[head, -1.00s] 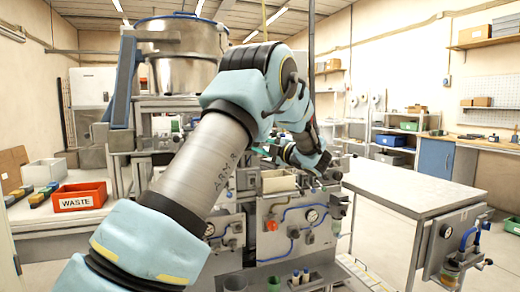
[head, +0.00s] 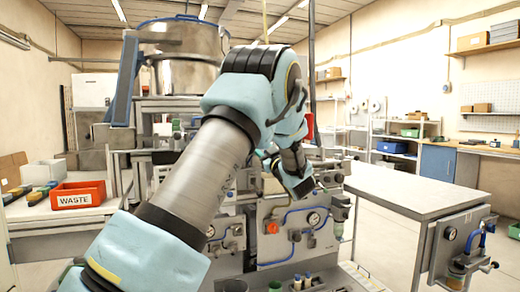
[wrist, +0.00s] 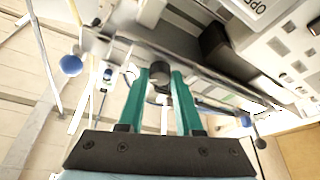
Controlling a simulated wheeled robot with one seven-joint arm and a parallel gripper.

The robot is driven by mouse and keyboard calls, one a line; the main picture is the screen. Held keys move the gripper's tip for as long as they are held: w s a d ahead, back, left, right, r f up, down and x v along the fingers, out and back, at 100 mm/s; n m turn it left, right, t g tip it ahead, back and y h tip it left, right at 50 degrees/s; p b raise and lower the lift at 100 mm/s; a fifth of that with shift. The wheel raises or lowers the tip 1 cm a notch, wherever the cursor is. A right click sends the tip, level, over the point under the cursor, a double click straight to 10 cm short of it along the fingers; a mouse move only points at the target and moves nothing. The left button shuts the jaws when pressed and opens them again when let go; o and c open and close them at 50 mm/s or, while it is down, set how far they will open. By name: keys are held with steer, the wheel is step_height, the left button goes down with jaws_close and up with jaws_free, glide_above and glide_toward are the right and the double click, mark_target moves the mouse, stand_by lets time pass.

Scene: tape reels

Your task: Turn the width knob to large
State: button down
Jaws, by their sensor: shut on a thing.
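In the wrist view, a small dark round knob (wrist: 158,74) sits between the tips of my gripper's teal fingers, in front of a pale machine panel. My gripper (wrist: 161,84) is shut on this knob. Its label and pointer are not readable, so I cannot tell its setting. In the head view, my wrist is low in front of the machine (head: 325,240) with gauges and blue hoses.
An orange WASTE bin (head: 78,196) stands on the left bench. A large steel bowl (head: 182,55) is at the back. A grey table (head: 410,195) is on the right, with open floor beyond. In the wrist view, blue ball-ended levers (wrist: 71,65) are near my gripper.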

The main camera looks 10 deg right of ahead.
steer(key=m+h, duration=0.1)
steer(key=m, duration=0.2)
steer(key=m+h, duration=0.2)
steer(key=m, duration=0.1)
steer(key=m+t+h, duration=0.1)
steer(key=m+h, duration=0.1)
steer(key=m, duration=0.2)
steer(key=shift+a+f, duration=0.1)
steer(key=shift+a, duration=0.15)
steer(key=c, duration=0.6)
jaws_free()
steer(key=b+v, duration=0.2)
steer(key=v, duration=0.9)
